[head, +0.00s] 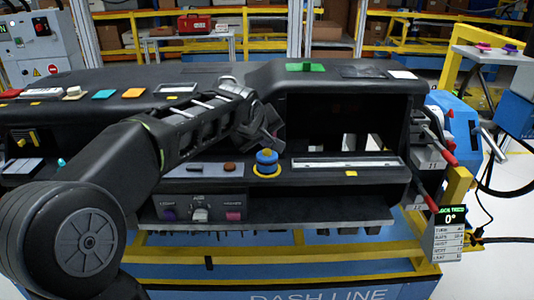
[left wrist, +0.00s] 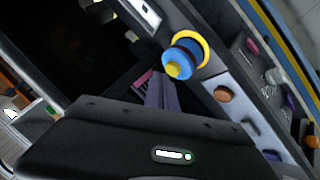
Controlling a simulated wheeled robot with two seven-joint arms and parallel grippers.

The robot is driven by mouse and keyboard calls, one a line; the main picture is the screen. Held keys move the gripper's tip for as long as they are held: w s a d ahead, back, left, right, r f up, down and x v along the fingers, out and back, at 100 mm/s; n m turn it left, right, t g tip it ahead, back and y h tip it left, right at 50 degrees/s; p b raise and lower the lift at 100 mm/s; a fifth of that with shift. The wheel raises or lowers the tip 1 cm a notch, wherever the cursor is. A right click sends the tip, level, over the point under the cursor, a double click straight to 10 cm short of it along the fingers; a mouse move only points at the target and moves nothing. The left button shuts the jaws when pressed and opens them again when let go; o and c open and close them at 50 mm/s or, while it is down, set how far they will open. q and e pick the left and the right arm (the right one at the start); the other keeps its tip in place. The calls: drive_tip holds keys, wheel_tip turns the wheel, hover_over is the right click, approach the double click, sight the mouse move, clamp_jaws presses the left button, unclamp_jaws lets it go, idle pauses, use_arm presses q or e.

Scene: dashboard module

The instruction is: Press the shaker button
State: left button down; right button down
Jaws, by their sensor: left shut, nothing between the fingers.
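A blue knob with a yellow cap (head: 266,157) stands in a yellow ring on the dashboard's front ledge, near the middle of the head view. It also shows in the left wrist view (left wrist: 181,60). No readable label tells me whether this is the shaker button. A flat brown round button (head: 229,167) sits left of it; it shows in the left wrist view too (left wrist: 222,94). My left gripper (head: 274,143) is shut and empty, just above and behind the blue knob, seemingly apart from it. Its closed fingers (left wrist: 162,92) point past the knob in the left wrist view. My right gripper is not in view.
The black dashboard (head: 215,80) fills the middle, with an open dark bay (head: 345,115) right of my gripper. A lower panel (head: 200,207) holds several small controls. Red-tipped levers (head: 441,152) stick out at the right end. A yellow rail (head: 300,252) runs along the front.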

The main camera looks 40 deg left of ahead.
sight(266, 153)
use_arm(q)
drive_tip(key=shift+f+b, duration=0.45)
drive_tip(key=shift+f, duration=0.05)
idle(0.8)
drive_tip(key=shift+r, duration=0.1)
drive_tip(key=shift+r+p, duration=0.45)
drive_tip(key=shift+r, duration=0.25)
drive_tip(key=shift+r, duration=0.15)
drive_tip(key=shift+r+p, duration=1.75)
drive_tip(key=shift+r, duration=0.65)
drive_tip(key=shift+f, duration=0.1)
